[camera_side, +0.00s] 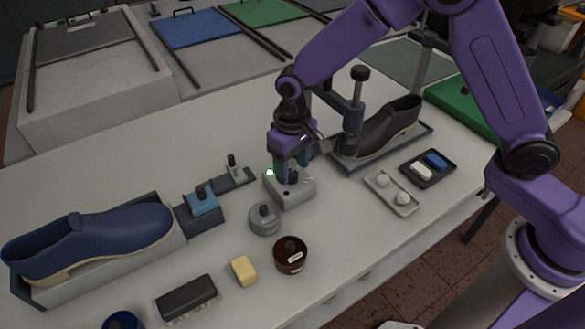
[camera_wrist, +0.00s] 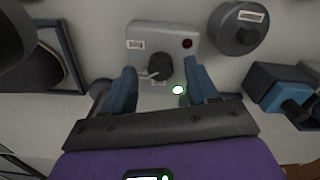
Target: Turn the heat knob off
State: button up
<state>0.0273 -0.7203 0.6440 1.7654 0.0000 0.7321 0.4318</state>
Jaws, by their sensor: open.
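The heat control is a small light grey box (camera_side: 297,192) on the table, below my gripper (camera_side: 290,168). In the wrist view the box (camera_wrist: 143,32) carries a label and a dark red round spot (camera_wrist: 187,43). Its black knob (camera_wrist: 161,67) sits between the two blue-green fingers of my gripper (camera_wrist: 161,76). The fingers are open, with a visible gap on each side of the knob. In the side view the knob (camera_side: 294,177) is partly hidden by the fingers. A thin pointer or wire shows left of the knob, too small to read.
A grey round tin (camera_side: 264,220) stands close in front of the box, with a brown jar (camera_side: 290,256) nearer. A dark shoe (camera_side: 385,130) on a clamp stand is behind right. A blue shoe (camera_side: 95,240) lies left. A small tray (camera_side: 393,194) is at right.

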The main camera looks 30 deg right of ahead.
jog(key=shift+f, duration=0.85)
jog(key=shift+c, duration=0.3)
jog(key=c, duration=1)
jog(key=shift+n, duration=0.4)
jog(key=n, duration=0.2)
jog(key=shift+r+n, duration=0.1)
jog(key=shift+n, duration=0.3)
jog(key=shift+w+d+n, duration=0.1)
jog(key=shift+n, duration=1.8)
